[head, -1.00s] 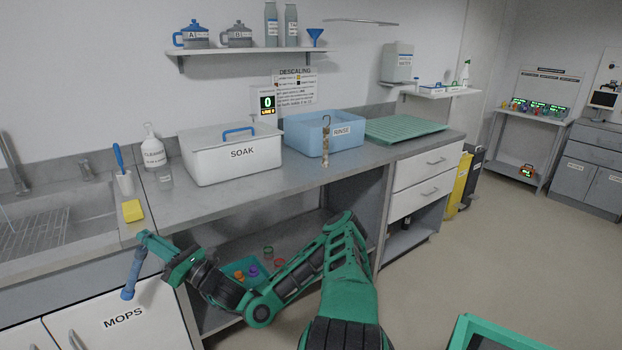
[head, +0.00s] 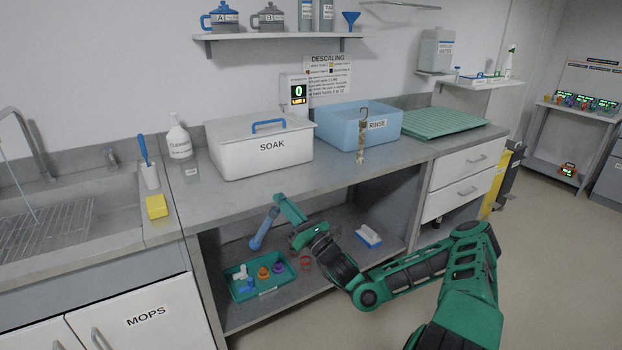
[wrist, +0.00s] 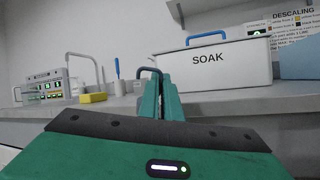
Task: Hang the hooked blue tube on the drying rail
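My gripper (head: 280,203) is shut on a blue tube (head: 264,230) near its upper end. The tube hangs down at a tilt, in front of the counter's open lower bay and clear of the counter. In the wrist view my gripper's fingers (wrist: 160,101) point at the counter edge, and a dark blue-grey hook shape (wrist: 149,72) rises above them. A thin wall rail (head: 398,5), seemingly the drying rail, is at the top edge of the head view, right of the upper shelf. It is partly cut off, and not in the wrist view.
The counter carries a white SOAK box (head: 262,148), a blue RINSE tub (head: 345,120), a green ribbed mat (head: 440,120) and a cleaner bottle (head: 179,140). Below are a teal tray (head: 240,293) and a brush (head: 369,236).

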